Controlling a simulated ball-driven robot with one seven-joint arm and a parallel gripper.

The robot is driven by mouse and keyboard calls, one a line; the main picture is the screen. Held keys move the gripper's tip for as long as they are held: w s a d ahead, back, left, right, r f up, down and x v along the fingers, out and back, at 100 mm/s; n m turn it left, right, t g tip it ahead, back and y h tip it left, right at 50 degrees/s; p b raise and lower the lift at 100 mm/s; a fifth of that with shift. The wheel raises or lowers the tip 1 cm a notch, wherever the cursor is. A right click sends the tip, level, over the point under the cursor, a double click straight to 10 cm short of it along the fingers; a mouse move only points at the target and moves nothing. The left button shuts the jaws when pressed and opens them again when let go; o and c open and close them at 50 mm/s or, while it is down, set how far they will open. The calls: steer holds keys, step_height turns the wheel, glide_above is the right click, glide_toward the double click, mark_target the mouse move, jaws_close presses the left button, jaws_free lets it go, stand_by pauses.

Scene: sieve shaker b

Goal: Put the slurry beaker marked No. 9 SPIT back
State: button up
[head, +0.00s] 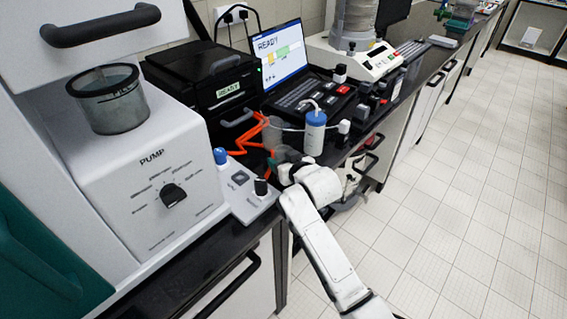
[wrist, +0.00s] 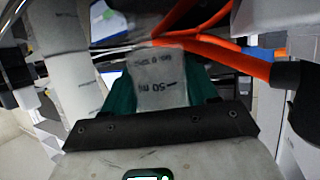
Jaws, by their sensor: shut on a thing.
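My gripper (head: 276,160) is at the front edge of the black bench, low beside the orange tubes. In the wrist view its teal finger pads (wrist: 163,95) are shut on a pale translucent beaker (wrist: 160,80) with a "50 mL" mark and small print that looks like "No. 9 SPIT". In the head view a grey cylinder (head: 273,132) shows just above the gripper, partly behind the tubes; it may be this beaker. What is in the beaker, and whether its base touches anything, cannot be told.
Orange tubes (head: 247,132) run close to the gripper and also cross the wrist view (wrist: 215,45). A blue-and-white bottle (head: 315,132) stands just right. The pump (head: 150,190) bears a grey cup (head: 112,100) at left. A black READY box (head: 205,85) and laptop (head: 280,55) stand behind. Floor is clear at right.

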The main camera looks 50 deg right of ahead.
steer(key=shift+f, duration=0.6)
steer(key=shift+f, duration=0.2)
steer(key=o, duration=1.1)
steer(key=shift+c, duration=0.2)
